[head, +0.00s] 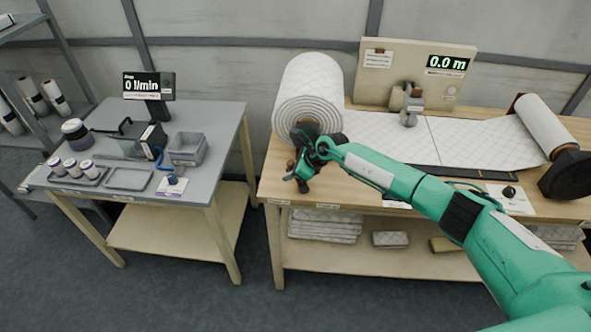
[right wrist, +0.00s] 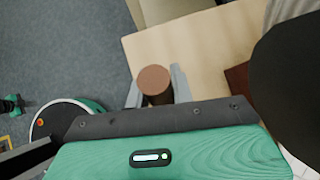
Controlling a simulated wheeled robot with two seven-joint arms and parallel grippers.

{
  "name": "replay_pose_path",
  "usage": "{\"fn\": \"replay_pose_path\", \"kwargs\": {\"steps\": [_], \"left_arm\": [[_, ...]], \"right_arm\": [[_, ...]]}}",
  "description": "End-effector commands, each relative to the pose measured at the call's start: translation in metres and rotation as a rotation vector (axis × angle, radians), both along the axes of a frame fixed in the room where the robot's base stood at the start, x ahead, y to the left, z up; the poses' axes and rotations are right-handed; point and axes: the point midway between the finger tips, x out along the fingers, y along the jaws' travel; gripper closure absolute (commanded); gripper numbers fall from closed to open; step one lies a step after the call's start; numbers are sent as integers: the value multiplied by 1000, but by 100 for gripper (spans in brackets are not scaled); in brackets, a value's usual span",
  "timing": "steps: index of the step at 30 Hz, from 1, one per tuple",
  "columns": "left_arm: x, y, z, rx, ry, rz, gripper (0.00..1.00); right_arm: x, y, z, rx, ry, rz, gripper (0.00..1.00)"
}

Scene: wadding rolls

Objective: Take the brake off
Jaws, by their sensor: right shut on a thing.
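My right gripper (head: 298,172) is at the front left of the workbench, just below the end of the big wadding roll (head: 312,88). It is shut on a brown round knob, which looks like the handle of the roll's brake. In the right wrist view the end of this brown knob (right wrist: 155,79) shows between the two grey fingers of the gripper (right wrist: 157,88). In the head view the gripper mostly hides the knob and the brake. My left gripper is not in the head view.
White wadding (head: 385,135) lies across the workbench (head: 350,193) towards a second roller (head: 543,122) at right. A board with a display (head: 447,63) reading 0.0 m stands behind. A grey table (head: 215,130) with trays stands at left, a gap between them.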

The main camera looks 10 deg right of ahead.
Motion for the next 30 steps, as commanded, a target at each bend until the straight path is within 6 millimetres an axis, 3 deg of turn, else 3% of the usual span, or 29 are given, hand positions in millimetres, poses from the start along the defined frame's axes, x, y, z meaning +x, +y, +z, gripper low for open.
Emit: {"fn": "replay_pose_path", "kwargs": {"steps": [10,27,28,30], "left_arm": [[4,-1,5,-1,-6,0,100],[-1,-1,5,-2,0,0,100],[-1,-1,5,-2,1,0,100],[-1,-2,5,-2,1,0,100]], "right_arm": [[3,9,-6,-139,39,0,100],[3,10,-8,-167,47,0,100],[3,10,-8,-166,47,0,71],[3,10,-8,-166,48,1,57]]}}
